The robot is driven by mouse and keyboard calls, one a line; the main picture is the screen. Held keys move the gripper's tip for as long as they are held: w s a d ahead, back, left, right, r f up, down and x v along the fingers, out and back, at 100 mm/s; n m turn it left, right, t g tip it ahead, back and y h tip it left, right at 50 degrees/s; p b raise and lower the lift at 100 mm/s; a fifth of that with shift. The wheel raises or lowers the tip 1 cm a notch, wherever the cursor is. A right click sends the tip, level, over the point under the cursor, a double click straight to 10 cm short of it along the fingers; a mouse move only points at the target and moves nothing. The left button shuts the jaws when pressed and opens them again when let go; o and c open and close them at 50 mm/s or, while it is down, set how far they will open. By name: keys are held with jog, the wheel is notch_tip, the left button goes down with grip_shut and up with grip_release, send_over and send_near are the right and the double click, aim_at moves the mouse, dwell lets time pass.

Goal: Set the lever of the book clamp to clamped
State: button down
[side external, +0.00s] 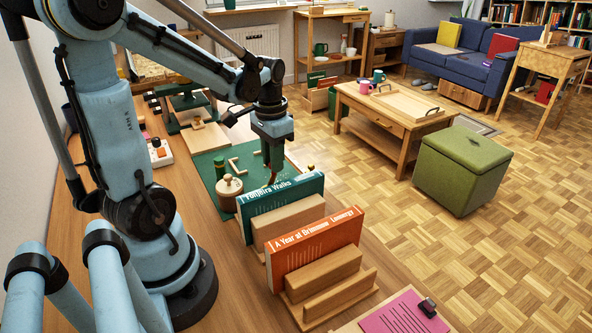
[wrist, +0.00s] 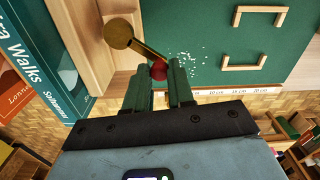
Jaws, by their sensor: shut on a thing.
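In the wrist view, the lever (wrist: 139,48) is a brass bar with a round brass hub at its upper left end and a red ball knob (wrist: 158,70) at its lower right end. The hub sits over the pale wooden part of the book clamp (wrist: 92,58), beside a teal book. My gripper (wrist: 159,82) has dark green fingers and is shut on the red knob. In the side external view, my gripper (side external: 271,180) is low behind the teal book (side external: 282,197), which hides most of the clamp and lever.
An orange book (side external: 315,243) stands in wooden holders at the front. A green cutting mat (side external: 208,163) with wooden corner pieces lies behind the teal book. A round wooden pot (side external: 229,187) is close on the left. A pink clipboard (side external: 402,314) lies near the front edge.

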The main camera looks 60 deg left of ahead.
jog(key=shift+s+a+n, duration=0.25)
jog(key=shift+s+n, duration=0.25)
jog(key=shift+n, duration=0.6)
jog(key=shift+s+a+n, duration=0.25)
jog(key=shift+s+n, duration=0.25)
jog(key=shift+n, duration=0.6)
jog(key=c, duration=1.3)
grip_release()
jog(key=shift+o, duration=0.2)
notch_tip(320, 180, up, 12)
